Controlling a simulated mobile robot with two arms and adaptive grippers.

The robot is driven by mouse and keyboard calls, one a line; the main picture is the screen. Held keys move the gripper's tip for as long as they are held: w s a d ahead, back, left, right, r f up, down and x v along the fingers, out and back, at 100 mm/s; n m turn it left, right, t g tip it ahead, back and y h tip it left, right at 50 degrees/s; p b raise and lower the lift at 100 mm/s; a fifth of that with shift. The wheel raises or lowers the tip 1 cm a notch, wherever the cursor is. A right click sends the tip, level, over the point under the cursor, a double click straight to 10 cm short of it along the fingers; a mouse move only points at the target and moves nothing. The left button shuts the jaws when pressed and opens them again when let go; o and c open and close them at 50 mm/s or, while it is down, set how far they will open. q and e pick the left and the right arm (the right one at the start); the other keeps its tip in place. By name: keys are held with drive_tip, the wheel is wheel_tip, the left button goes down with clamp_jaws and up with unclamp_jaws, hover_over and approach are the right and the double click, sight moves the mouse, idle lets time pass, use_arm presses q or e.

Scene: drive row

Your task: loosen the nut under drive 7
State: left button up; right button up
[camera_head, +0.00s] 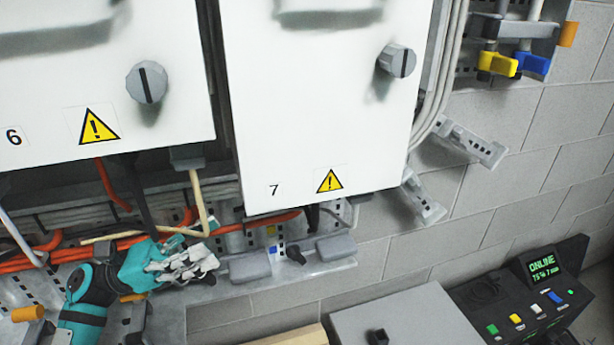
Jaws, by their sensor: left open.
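Drive 7 (318,110) is the white cabinet in the middle of the head view, with a "7" and a yellow warning triangle near its lower edge. Below it runs a perforated grey rail with orange cables. I cannot make out a nut there; it is hidden or too small to tell. My left gripper (197,263) has a teal body and pale grey fingers. It is open, at the rail, below and left of drive 7's lower left corner. A beige cable passes just above its fingers. My right gripper is not in view.
Drive 6 (92,75) hangs at the left. Grey blocks (250,266) and a small black knob (295,254) sit on the rail right of my left gripper. A control console (525,295) reading "ONLINE" stands at the lower right. Yellow and blue handles (498,64) are at the upper right.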

use_arm(q)
drive_tip(key=p+x, duration=0.6)
drive_tip(key=x, duration=1.1)
drive_tip(key=shift+d+r+p, duration=0.1)
drive_tip(key=shift+d+p, duration=0.1)
drive_tip(key=shift+p, duration=0.2)
